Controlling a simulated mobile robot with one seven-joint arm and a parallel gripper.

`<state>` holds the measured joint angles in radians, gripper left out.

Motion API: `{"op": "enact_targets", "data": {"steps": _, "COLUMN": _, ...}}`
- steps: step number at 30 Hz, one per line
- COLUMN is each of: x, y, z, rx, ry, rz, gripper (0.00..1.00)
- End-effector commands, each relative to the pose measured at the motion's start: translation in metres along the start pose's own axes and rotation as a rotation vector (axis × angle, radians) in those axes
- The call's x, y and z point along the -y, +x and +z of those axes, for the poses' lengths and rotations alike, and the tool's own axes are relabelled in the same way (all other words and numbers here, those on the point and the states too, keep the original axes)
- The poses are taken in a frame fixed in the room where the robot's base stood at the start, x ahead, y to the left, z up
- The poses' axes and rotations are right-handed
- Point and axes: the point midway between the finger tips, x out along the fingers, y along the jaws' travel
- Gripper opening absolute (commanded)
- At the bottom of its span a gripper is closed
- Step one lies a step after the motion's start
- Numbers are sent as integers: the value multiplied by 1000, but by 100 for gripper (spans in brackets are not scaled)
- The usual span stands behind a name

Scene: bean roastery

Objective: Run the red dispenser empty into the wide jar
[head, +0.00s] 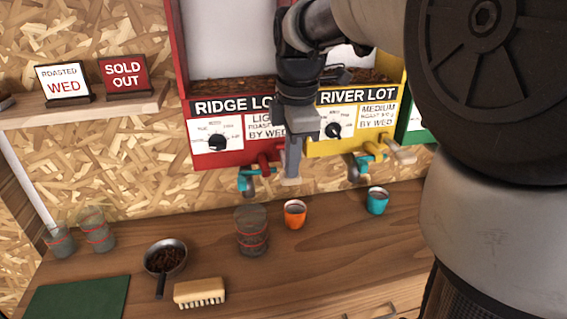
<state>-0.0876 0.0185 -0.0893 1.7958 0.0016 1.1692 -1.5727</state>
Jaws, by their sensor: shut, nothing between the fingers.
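The red dispenser (178,60), labelled RIDGE LOT, hangs on the wall with dark beans low behind its clear window. Its front has a black dial (216,142), and a red outlet with a teal part (248,180) below. My gripper (291,181) points down, shut and empty, just right of this outlet and in front of the dispensers; contact cannot be told. A glass jar (252,232) with red lines stands on the counter below the outlet. Two more glass jars, one larger (97,230) and one smaller (60,241), stand at the left. I cannot tell for sure which is the wide jar.
The yellow dispenser (395,115) is right of the red one; a green one (414,125) is partly hidden by my arm. An orange cup (295,214), a teal cup (377,201), a pan of beans (165,258), a brush (200,292) and a green mat (80,299) occupy the counter.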

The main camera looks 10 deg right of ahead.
Motion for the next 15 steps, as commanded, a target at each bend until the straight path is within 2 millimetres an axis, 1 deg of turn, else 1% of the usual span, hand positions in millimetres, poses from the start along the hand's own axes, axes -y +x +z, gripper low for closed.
{"op": "enact_targets", "data": {"steps": 1, "x": 5, "y": 15, "z": 0, "rx": 0, "ry": 0, "rz": 39, "gripper": 0}}
{"op": "enact_targets", "data": {"steps": 4, "x": 8, "y": 22, "z": 0, "rx": -1, "ry": 0, "rz": 113, "gripper": 0}}
{"op": "enact_targets", "data": {"steps": 12, "x": 12, "y": 34, "z": 0, "rx": -1, "ry": -1, "rz": 290, "gripper": 0}}
{"op": "enact_targets", "data": {"steps": 15, "x": 11, "y": 37, "z": 0, "rx": 0, "ry": -1, "rz": 304, "gripper": 0}}
